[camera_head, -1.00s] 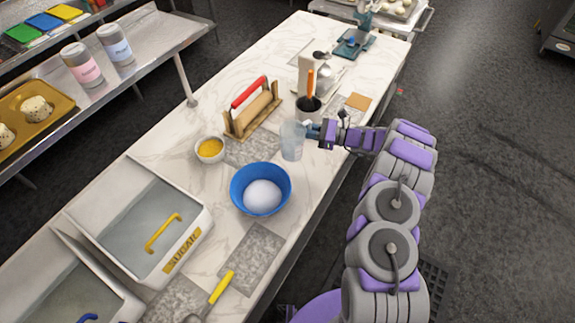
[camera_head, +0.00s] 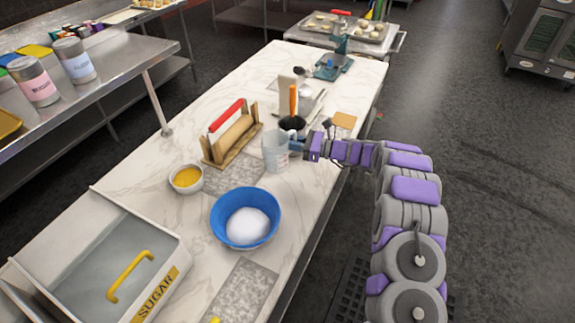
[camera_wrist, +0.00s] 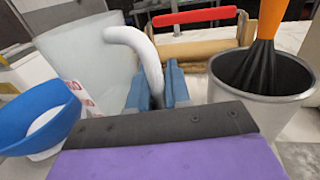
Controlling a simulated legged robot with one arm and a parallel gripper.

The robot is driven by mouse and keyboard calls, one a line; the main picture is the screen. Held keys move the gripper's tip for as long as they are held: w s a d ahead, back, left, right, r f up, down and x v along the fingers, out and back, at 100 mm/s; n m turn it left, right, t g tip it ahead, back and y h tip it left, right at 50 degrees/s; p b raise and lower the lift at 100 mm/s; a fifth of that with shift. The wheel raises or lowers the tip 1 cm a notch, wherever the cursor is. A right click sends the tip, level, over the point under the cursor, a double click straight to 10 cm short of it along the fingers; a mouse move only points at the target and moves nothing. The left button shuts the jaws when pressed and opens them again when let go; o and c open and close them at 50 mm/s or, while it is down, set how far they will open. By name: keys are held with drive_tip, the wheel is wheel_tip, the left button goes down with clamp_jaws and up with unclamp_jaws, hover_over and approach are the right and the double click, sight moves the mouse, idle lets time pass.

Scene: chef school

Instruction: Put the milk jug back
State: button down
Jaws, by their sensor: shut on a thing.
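The milk jug (camera_head: 274,152) is a translucent, pale jug with red marks on its side. It stands upright at the counter's right side, just behind the blue bowl; I cannot tell if it touches the surface. In the wrist view the jug (camera_wrist: 95,62) fills the upper left, with its white curved handle reaching toward me. My gripper (camera_head: 300,147) is at the jug's right side. In the wrist view the blue fingers of my gripper (camera_wrist: 163,88) are closed around the lower part of the handle. The fingertips are partly hidden behind the dark gripper body.
A blue bowl (camera_head: 222,222) with white contents and a small bowl of yellow stuff (camera_head: 187,179) are nearby. A utensil pot (camera_head: 292,126) stands close behind the jug. Grey slabs (camera_head: 245,290) lie on the marble counter (camera_head: 150,165).

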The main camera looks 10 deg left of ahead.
wheel_tip(320, 180, down, 7)
drive_tip(key=shift+f+b, duration=0.1)
drive_tip(key=shift+b, duration=0.7)
drive_tip(key=shift+a, duration=0.1)
drive_tip(key=c, duration=1.1)
unclamp_jaws()
drive_tip(key=d+p, duration=0.1)
drive_tip(key=d, duration=0.3)
drive_tip(key=s+d+p, duration=0.1)
drive_tip(key=d, duration=0.3)
drive_tip(key=d+p, duration=0.1)
drive_tip(key=d, duration=0.3)
drive_tip(key=shift+s, duration=0.4)
drive_tip(key=shift+r, duration=0.2)
